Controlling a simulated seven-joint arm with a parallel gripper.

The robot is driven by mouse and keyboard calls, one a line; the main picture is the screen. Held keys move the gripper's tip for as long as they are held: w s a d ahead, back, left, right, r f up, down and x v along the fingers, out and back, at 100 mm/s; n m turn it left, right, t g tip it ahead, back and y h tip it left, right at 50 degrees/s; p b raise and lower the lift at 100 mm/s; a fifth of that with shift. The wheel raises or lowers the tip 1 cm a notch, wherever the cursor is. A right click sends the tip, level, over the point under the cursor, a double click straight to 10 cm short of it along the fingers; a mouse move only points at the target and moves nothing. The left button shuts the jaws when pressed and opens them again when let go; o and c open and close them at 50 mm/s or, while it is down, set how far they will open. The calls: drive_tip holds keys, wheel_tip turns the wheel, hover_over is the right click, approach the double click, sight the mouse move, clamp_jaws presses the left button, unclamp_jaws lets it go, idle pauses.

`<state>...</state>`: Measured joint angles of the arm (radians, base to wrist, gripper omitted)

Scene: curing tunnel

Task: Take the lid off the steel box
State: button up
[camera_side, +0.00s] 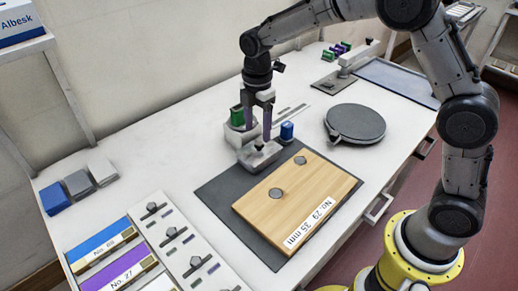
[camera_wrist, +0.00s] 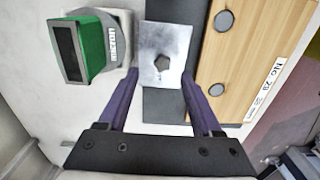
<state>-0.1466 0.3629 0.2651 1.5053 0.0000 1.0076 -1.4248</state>
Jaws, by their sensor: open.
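The steel box (camera_side: 262,162) stands at the far edge of the dark mat, beside the wooden board. Its flat square lid (camera_wrist: 150,78) fills the top in the wrist view and carries a dark knob (camera_wrist: 162,63). The lid appears to lie on the box; the side view is too small to show the seam. My gripper (camera_side: 257,134) points down just over the box, with its purple fingers open and nothing held. In the wrist view the fingertips (camera_wrist: 160,74) lie on either side of the knob. I cannot tell the exact height gap.
A wooden board (camera_side: 290,205) with round inserts lies on the dark mat (camera_side: 226,203). A green-topped device (camera_wrist: 82,50) stands close left of the lid in the wrist view. A blue-capped item (camera_side: 287,131) and a round grey disc (camera_side: 355,122) are to the right.

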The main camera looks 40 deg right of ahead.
sight(259, 143)
drive_tip(key=f, duration=0.4)
drive_tip(key=shift+s+d+f, duration=0.1)
drive_tip(key=shift+s, duration=0.1)
drive_tip(key=shift+c, duration=0.3)
clamp_jaws()
